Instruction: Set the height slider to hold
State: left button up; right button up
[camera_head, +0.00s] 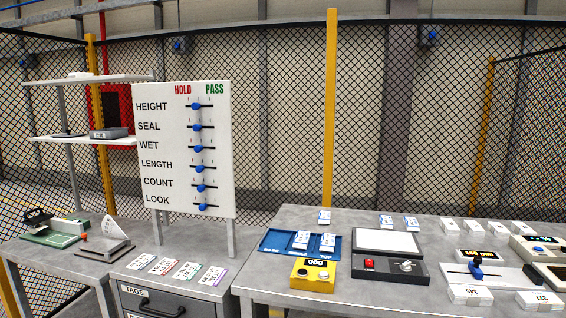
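The white slider board (222,160) stands upright on two grey legs at the left centre. Its top row is labelled HEIGHT, and the blue height slider knob (195,106) sits on a short horizontal black slot. Red HOLD (183,90) is printed above the left side of the slots and green PASS (215,89) above the right side. The height knob stands near the middle of its slot, a little left of centre, in about the same place as the knobs below. Neither of my grippers is in view.
Below are knobs for SEAL (196,127), WET, LENGTH, COUNT and LOOK. A grey cabinet with tags (140,262) stands in front of the board. The right table holds a blue tray (277,240), a yellow counter box (314,274) and several devices. Shelves (88,80) are at left.

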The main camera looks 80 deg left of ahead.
aim_at(196, 106)
jog(key=u, duration=3.35)
